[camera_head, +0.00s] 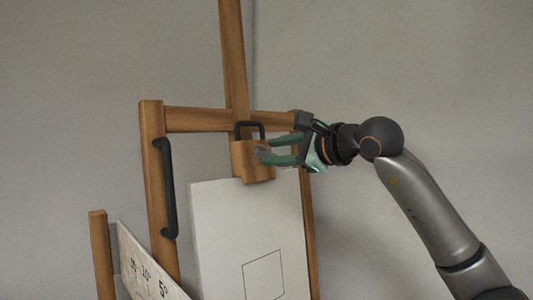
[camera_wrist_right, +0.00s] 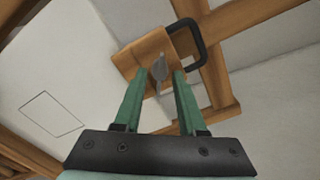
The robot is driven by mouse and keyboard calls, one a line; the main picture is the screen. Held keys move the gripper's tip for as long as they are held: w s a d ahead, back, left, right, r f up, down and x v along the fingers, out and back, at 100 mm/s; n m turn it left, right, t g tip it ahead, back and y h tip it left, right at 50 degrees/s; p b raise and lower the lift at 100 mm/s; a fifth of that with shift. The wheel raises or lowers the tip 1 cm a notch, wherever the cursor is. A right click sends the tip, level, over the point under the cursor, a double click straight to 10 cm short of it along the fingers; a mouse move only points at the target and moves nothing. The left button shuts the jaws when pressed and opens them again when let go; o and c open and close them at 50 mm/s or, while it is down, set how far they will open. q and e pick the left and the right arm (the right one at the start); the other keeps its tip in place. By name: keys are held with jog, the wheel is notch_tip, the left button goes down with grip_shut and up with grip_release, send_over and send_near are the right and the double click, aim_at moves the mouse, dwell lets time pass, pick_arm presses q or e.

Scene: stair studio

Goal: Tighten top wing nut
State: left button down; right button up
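The top wing nut (camera_wrist_right: 159,68) is a small grey part on the front of the wooden clamp block (camera_wrist_right: 136,58) in the right wrist view. It also shows in the head view (camera_head: 262,152), partly behind a fingertip. My right gripper (camera_wrist_right: 159,76) has two green fingers, spread apart. The wing nut lies between the fingertips, with a gap visible on each side. In the head view my right gripper (camera_head: 270,150) reaches in from the right to the block (camera_head: 244,161). My left gripper is in neither view.
The block has a black handle (camera_head: 248,127) on top and sits at the upper edge of a white board (camera_head: 225,225) on a wooden easel (camera_head: 152,190). A black handle (camera_head: 167,190) is on the left post. A marked angle panel (camera_head: 140,262) stands lower left.

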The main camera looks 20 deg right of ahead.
aim_at(269, 153)
jog(key=shift+b+v, duration=0.55)
jog(key=shift+v, duration=1)
jog(key=v, duration=0.3)
jog(key=shift+a, duration=0.1)
